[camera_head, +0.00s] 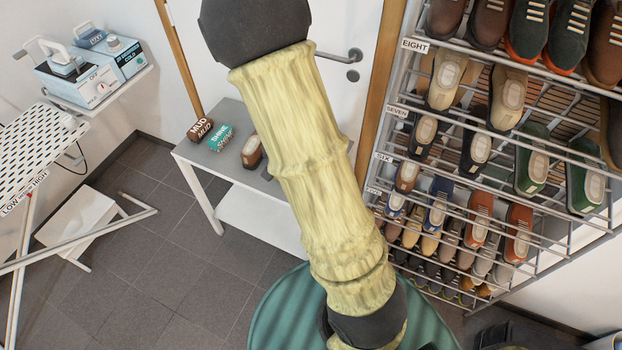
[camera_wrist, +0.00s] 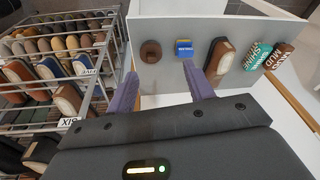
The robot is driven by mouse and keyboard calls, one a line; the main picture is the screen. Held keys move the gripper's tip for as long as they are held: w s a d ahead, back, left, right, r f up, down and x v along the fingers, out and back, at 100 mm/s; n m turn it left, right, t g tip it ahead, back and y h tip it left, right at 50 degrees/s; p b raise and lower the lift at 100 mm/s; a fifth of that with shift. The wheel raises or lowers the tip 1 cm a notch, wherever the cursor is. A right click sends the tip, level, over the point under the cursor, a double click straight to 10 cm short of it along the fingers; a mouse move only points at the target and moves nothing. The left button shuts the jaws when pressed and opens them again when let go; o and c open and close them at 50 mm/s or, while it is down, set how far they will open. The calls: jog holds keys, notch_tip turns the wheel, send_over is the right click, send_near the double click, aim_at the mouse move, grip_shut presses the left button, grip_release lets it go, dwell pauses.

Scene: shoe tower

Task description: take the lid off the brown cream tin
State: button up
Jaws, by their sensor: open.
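The round brown tin (camera_wrist: 151,51) sits on the grey table top (camera_wrist: 215,22) in the wrist view. It appears as a small brown disc with a darker mark in its middle. I cannot make out the seam of its lid. My gripper (camera_wrist: 160,76) is open, with two purple fingers spread apart and nothing visible between them. The tin lies beyond the fingertips, apart from them. In the head view my arm covers the part of the table where the tin would be, and the tin does not show.
Right of the tin are a blue item (camera_wrist: 185,47), a brown shoe (camera_wrist: 220,58), a teal SHINE block (camera_wrist: 258,55) and a brown MUD block (camera_wrist: 281,60). A tall shoe rack (camera_head: 480,150) stands beside the table. An ironing board (camera_head: 35,150) is at the left.

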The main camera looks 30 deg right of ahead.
jog(key=w+d+f+m+h, duration=0.2)
jog(key=w+d+f, duration=0.1)
jog(key=d, duration=0.1)
jog(key=shift+w+d+f+m, duration=0.2)
jog(key=shift+d+m, duration=0.1)
jog(key=shift+d, duration=0.1)
jog(key=shift+f, duration=0.1)
jog(key=b+x, duration=0.4)
jog(key=x, duration=0.8)
jog(key=shift+w+d, duration=0.1)
jog(key=shift+d, duration=0.05)
jog(key=shift+a+b+x, duration=0.2)
jog(key=shift+b+x, duration=0.2)
jog(key=shift+x, duration=2.25)
